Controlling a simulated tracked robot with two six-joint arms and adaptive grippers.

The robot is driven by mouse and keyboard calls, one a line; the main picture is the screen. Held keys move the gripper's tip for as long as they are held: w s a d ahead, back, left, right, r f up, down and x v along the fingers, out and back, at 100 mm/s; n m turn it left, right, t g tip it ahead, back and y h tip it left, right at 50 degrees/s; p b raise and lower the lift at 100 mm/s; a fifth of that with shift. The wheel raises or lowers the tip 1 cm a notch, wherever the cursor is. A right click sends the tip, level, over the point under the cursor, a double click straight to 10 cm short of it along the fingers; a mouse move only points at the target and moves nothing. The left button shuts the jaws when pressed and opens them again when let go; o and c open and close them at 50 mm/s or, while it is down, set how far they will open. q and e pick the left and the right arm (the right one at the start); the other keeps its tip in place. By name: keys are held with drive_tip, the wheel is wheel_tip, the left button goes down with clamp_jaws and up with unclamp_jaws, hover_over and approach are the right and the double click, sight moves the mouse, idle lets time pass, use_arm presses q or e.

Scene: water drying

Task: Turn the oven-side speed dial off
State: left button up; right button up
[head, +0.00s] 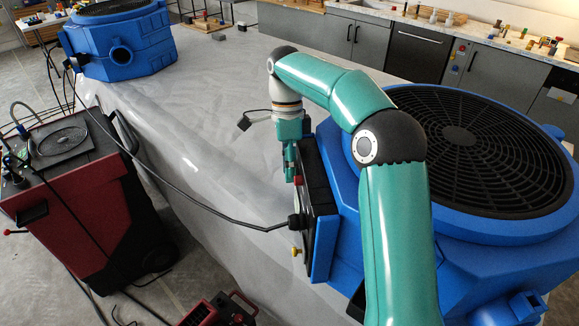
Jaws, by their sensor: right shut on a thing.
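A large blue blower (338,205) with a round black grille (470,140) stands at the right, on the side of the oven (415,58). Its dark control panel (318,200) faces left and shows almost edge-on. My right gripper (290,165) reaches down at the upper part of this panel and is shut on what seems to be the speed dial. The dial is hidden by the fingers, so its setting cannot be read. A small red part (297,180) shows just below the fingertips. My left gripper is out of view.
A black cable plug (295,222) and a yellow knob (296,252) stick out low on the panel. The cable (200,205) runs left. A second blue blower (120,45) is at the upper left, a red machine (80,190) at the left. The grey surface between is mostly clear.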

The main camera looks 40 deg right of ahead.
drive_tip(key=o, duration=0.9)
drive_tip(key=shift+s+a+r+t+h, duration=0.15)
drive_tip(key=shift+t+h, duration=0.45)
drive_tip(key=shift+t, duration=0.3)
drive_tip(key=shift+s+t+h, duration=0.1)
drive_tip(key=shift+t+h, duration=0.4)
drive_tip(key=shift+t, duration=0.1)
drive_tip(key=f+t+b, duration=0.1)
drive_tip(key=b, duration=0.2)
drive_tip(key=shift+a, duration=0.1)
drive_tip(key=shift+h, duration=0.3)
drive_tip(key=r, duration=0.5)
drive_tip(key=s+a+r+p, duration=0.1)
drive_tip(key=r, duration=0.5)
drive_tip(key=s+r, duration=0.1)
drive_tip(key=r, duration=0.5)
drive_tip(key=shift+a+r+p, duration=0.2)
drive_tip(key=shift+p, duration=0.2)
